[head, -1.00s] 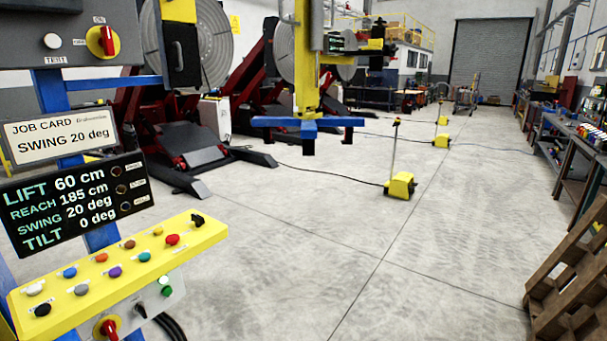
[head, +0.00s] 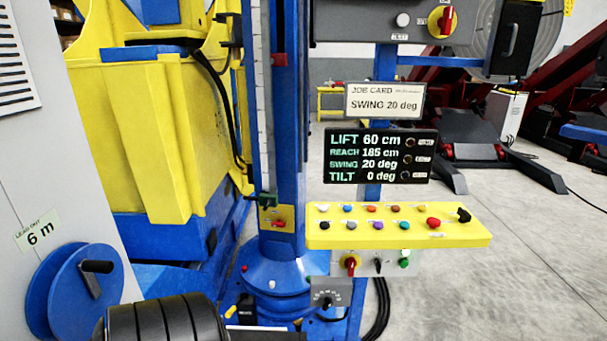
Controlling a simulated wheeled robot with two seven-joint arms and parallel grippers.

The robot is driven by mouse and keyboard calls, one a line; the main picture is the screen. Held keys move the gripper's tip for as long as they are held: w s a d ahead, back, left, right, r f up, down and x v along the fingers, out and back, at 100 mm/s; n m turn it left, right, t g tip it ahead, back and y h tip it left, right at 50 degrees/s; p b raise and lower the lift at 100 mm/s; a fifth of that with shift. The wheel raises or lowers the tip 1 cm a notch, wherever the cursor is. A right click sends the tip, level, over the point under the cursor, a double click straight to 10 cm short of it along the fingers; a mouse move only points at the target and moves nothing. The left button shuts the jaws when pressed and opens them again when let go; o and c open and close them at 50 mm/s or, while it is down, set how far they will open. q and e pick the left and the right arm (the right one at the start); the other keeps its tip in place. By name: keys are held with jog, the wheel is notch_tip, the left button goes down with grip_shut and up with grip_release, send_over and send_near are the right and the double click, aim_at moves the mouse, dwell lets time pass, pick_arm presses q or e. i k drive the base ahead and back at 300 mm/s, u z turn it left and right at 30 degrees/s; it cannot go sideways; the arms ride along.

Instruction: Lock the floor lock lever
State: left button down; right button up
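No part is labelled clearly enough for me to pick out the floor lock lever with certainty. A small red lever (head: 279,223) sits on a yellow plate low on the blue column. The round blue column base (head: 275,270) stands on the floor below it, with small dark and yellow fittings around its foot that are too small to tell apart. A grey box with a dial (head: 328,293) is at the base's right. A black ribbed cylinder covers part of the bottom left; I cannot tell what it belongs to. Neither of my grippers shows.
The yellow button panel (head: 398,226) and the black readout (head: 380,156) stand right of the column. A large yellow and blue machine (head: 140,140) fills the left behind it. A grey cabinet with a blue hand wheel (head: 62,290) is nearest at left. Open floor (head: 500,280) lies at right.

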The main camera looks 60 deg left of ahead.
aim_at(233, 309)
jog(key=u, duration=1.75)
jog(key=k, duration=0.4)
jog(key=u, duration=0.6)
jog(key=i, duration=0.5)
